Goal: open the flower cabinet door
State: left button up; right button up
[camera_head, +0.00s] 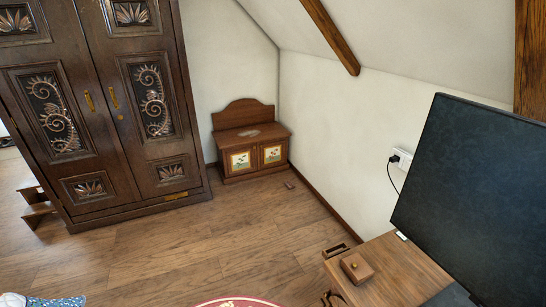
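A small wooden cabinet (252,134) with a curved backboard stands in the far corner, against the walls. Its front has two doors with flower-painted panels. The left door (241,160) and the right door (272,154) both look shut. Small knobs may sit near the middle, too small to tell. Nothing blocks the cabinet front from this view. Neither of my grippers shows in the head view.
A large carved armoire (108,105) with shut doors stands left of the cabinet. A wooden desk (400,272) with a small wooden box (356,268) and a dark screen (478,195) fills the right. A red rug (237,302) edges in below. The wooden floor between is mostly clear.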

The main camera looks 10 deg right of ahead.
aim_at(272, 152)
jog(key=i+j+u, duration=0.15)
jog(key=i, duration=0.3)
jog(key=i+j+u, duration=0.1)
jog(key=i, duration=0.4)
jog(key=i+j+u, duration=0.15)
jog(key=i, duration=0.3)
jog(key=i+l+z, duration=0.25)
jog(key=i, duration=0.3)
jog(key=i+z, duration=0.3)
jog(key=i, duration=0.25)
jog(key=i+z, duration=0.25)
jog(key=i, duration=0.35)
jog(key=i+j+z, duration=0.3)
jog(key=i, duration=0.25)
jog(key=i+j+z, duration=0.25)
jog(key=i, duration=0.3)
